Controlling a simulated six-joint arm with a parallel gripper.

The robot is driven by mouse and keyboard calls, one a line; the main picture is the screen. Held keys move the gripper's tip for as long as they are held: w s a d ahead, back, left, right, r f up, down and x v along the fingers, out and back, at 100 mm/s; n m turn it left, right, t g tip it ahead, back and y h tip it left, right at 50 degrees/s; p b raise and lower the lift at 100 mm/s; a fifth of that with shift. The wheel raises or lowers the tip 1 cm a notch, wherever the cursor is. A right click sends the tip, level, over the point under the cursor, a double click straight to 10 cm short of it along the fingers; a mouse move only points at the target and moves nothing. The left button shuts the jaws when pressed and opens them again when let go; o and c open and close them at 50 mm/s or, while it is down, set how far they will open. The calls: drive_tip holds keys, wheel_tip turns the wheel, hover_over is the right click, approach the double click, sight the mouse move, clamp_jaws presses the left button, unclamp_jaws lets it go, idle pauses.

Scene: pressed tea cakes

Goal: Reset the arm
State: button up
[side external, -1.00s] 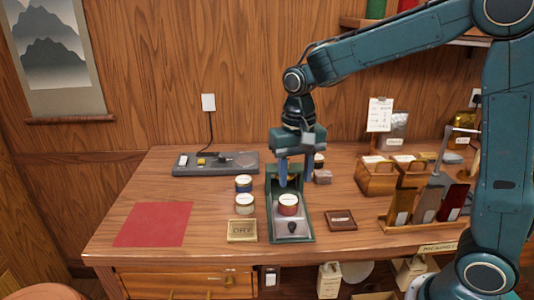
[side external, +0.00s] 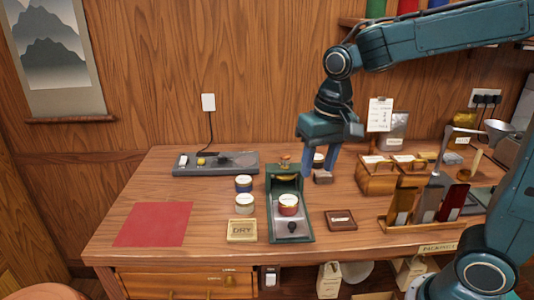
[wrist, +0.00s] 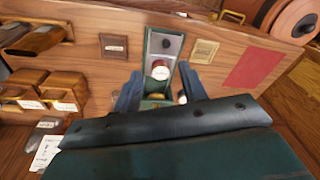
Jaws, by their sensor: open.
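My gripper (side external: 321,163) is open and empty above the back of the table, right of the green press stand. Its two blue fingers also show in the wrist view (wrist: 161,92), apart, with nothing held between them. The green press stand (side external: 306,212) stands upright on the table. A round tin with a white lid and red side (side external: 288,204) sits on its base, and shows in the wrist view too (wrist: 160,70). A dark knob (side external: 291,228) is on the stand's front plate.
Left of the stand are two tins (side external: 244,204) and a DRY plate (side external: 241,230). A red mat (side external: 153,224) lies at left, a grey device (side external: 215,163) at back. Wooden boxes (side external: 385,178) and a packet rack (side external: 425,217) stand at right. A dark square tray (side external: 341,220) lies beside the stand.

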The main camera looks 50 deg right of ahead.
drive_tip(key=s+d+r+n+t, duration=0.1)
drive_tip(key=s+n+t, duration=0.3)
drive_tip(key=s, duration=1)
drive_tip(key=shift+s+r, duration=0.15)
drive_tip(key=shift+r, duration=0.5)
